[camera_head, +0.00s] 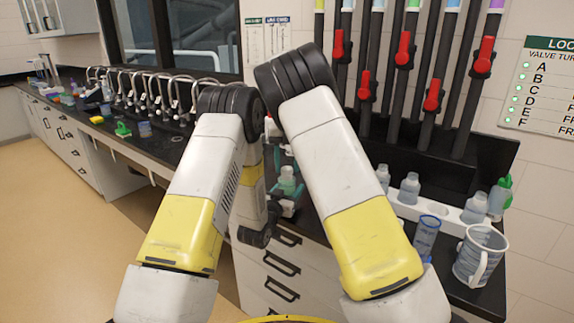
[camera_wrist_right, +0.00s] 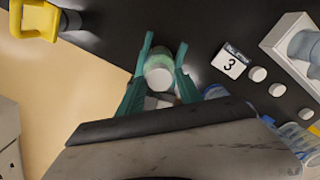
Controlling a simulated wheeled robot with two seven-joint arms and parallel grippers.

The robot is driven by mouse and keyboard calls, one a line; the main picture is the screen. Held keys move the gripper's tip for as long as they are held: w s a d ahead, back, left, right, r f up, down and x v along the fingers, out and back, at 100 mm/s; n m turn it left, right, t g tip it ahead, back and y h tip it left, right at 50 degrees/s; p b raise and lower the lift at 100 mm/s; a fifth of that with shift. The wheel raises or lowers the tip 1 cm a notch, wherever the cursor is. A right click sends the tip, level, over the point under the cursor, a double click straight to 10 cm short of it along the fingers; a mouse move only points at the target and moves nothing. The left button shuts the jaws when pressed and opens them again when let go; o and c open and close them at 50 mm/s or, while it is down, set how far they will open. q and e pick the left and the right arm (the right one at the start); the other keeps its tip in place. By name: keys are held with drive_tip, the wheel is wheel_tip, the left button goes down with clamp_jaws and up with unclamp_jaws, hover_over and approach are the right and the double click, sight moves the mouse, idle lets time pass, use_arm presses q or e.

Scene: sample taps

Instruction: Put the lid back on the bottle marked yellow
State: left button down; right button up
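My right gripper (camera_head: 287,193) has teal fingers on both sides of a small pale bottle (camera_head: 287,174), by the front edge of the black counter. In the right wrist view, the fingers (camera_wrist_right: 164,48) lie against the bottle's sides and its round whitish top (camera_wrist_right: 160,77) faces the camera. I cannot tell whether it touches the counter. No yellow mark shows on it. White discs that look like lids (camera_wrist_right: 258,74) lie on the counter beside a card marked 3 (camera_wrist_right: 230,62). The left arm bends down beside the right one; its gripper is not visible.
A white rack (camera_head: 450,217) holds several bottles (camera_head: 408,188) at right. A blue-marked cup (camera_head: 426,238), a jug (camera_head: 482,255) and a green-topped bottle (camera_head: 500,197) stand near it. Pipes with red valve handles (camera_head: 404,52) rise behind. My two arms are close together.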

drive_tip(key=shift+o, duration=0.6)
drive_tip(key=shift+r, duration=2.2)
